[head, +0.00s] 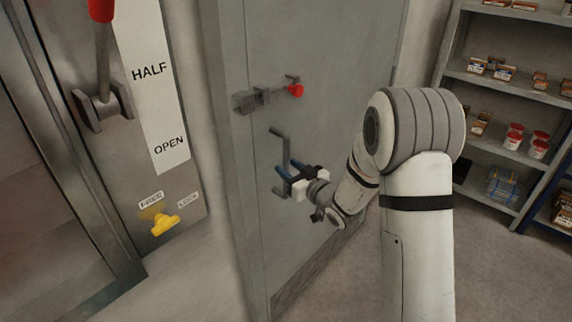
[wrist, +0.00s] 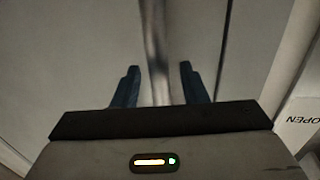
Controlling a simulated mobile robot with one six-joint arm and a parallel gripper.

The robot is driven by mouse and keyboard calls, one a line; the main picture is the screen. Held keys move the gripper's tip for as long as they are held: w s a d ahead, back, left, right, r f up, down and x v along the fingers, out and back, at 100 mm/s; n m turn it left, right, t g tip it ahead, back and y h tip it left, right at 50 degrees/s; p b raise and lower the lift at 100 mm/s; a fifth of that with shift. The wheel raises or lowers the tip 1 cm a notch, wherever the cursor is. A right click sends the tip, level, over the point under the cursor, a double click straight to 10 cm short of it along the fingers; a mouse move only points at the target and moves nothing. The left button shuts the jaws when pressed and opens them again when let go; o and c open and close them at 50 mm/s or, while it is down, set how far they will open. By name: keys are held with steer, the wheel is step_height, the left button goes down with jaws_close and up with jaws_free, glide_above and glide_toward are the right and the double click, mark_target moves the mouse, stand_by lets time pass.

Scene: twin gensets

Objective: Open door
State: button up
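A grey metal door (head: 335,95) stands in the middle of the head view. On it is a grey pull handle (head: 286,150), an upright bar with bent ends. Above the handle is a slide bolt (head: 262,96) with a red knob (head: 296,90). My gripper (head: 292,181) is at the lower part of the handle. In the wrist view, a metal bar (wrist: 154,45) runs between the two blue fingers of my gripper (wrist: 160,72), with a gap visible on each side. The fingers are apart and not closed on it. Whether the door is ajar is unclear.
At left, a panel carries a red-tipped lever (head: 103,50), HALF and OPEN labels, and a yellow knob (head: 164,222) by FREE and LOCK labels. Shelves (head: 510,85) with boxes and red-and-white tins stand at right. Bare floor (head: 480,285) lies at lower right.

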steer(key=shift+x, duration=0.8)
steer(key=shift+c, duration=0.6)
jaws_close()
